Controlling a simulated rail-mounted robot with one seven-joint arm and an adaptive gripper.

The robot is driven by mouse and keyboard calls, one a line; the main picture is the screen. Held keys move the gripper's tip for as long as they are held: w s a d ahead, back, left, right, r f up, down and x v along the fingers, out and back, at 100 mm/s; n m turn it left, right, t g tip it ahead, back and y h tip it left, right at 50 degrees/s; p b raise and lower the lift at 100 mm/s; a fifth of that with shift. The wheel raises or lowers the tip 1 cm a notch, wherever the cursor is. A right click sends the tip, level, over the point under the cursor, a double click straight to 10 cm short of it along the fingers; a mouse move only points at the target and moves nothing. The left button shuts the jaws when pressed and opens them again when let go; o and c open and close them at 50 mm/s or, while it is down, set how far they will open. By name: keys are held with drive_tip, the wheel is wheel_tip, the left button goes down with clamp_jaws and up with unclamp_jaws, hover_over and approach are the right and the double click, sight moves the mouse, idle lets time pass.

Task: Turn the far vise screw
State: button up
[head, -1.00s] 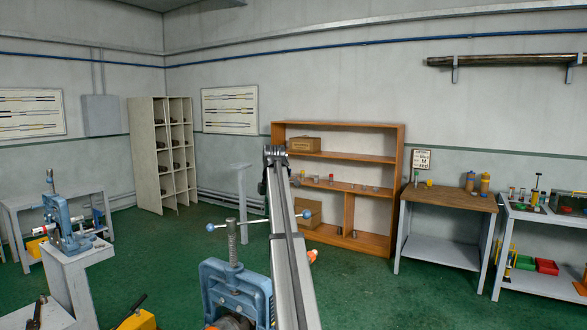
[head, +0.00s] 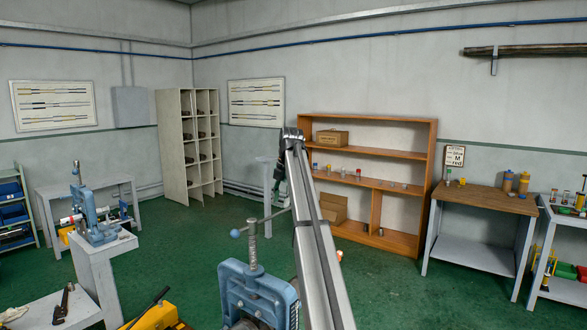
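The far vise (head: 92,212) is blue and stands on a grey pedestal at the left of the head view. Its upright screw (head: 78,170) rises from the top of the frame; its handle is too small to make out. A long grey metal beam, likely mine, crosses in front of the nearer vise's right side. I make out no gripper fingers, and the beam is well right of the far vise.
A yellow tool (head: 155,318) and a low bench with a wrench (head: 63,303) are at the lower left. A grey table (head: 85,188) stands behind the far vise. An orange shelf (head: 370,120) and a wooden-topped bench (head: 485,198) line the back wall. Green floor between is open.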

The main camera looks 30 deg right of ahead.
wheel_tip(320, 180, up, 12)
drive_tip(key=s+d+b, duration=0.1)
drive_tip(key=s, duration=0.1)
drive_tip(key=shift+d+f, duration=0.1)
drive_tip(key=shift+f, duration=0.05)
